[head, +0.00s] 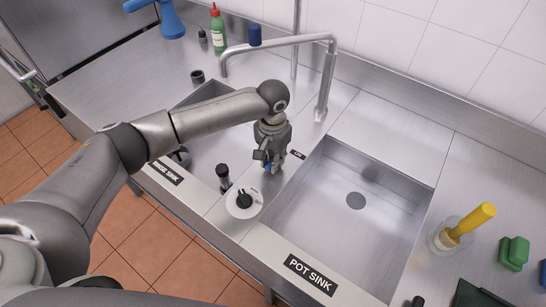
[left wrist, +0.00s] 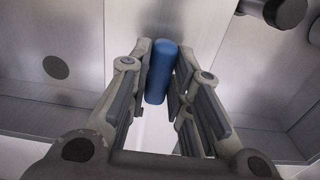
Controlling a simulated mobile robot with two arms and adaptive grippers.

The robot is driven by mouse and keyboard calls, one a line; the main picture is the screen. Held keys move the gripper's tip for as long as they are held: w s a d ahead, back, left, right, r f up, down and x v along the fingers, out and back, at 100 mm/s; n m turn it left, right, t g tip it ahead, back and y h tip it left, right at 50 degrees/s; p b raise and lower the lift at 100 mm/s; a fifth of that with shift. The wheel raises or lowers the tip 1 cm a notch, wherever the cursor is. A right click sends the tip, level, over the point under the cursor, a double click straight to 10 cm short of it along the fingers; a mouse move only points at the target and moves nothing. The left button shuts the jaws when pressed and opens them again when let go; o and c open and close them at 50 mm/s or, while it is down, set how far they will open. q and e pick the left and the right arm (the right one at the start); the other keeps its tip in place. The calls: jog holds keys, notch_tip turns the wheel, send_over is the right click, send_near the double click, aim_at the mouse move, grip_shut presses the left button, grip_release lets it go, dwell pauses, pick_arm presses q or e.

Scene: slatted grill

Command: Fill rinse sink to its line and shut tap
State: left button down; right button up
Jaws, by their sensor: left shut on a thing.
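My left gripper (head: 271,163) points down at the counter strip between the two sinks, beside a small "ON" label (head: 297,154). It is shut on a blue cylindrical handle (left wrist: 161,70), which stands between its fingers in the left wrist view. The tap (head: 326,75) rises behind, its spout reaching left over the rinse sink. The rinse sink (head: 205,147) is partly hidden by my left arm; its water level and fill line cannot be made out. I see no clear stream below the spout. The "RINSE SINK" label (head: 167,173) is on the front edge. My right gripper is out of view.
The pot sink (head: 390,130) on the right looks empty, with a round drain. A black-knobbed dial (head: 243,202) and a dark upright handle (head: 223,177) stand near my gripper. A green bottle (head: 218,32) stands behind.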

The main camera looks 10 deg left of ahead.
pick_arm(q)
jog(key=c, duration=1.3)
grip_release()
notch_tip(320, 180, up, 12)
jog(key=shift+r, duration=0.1)
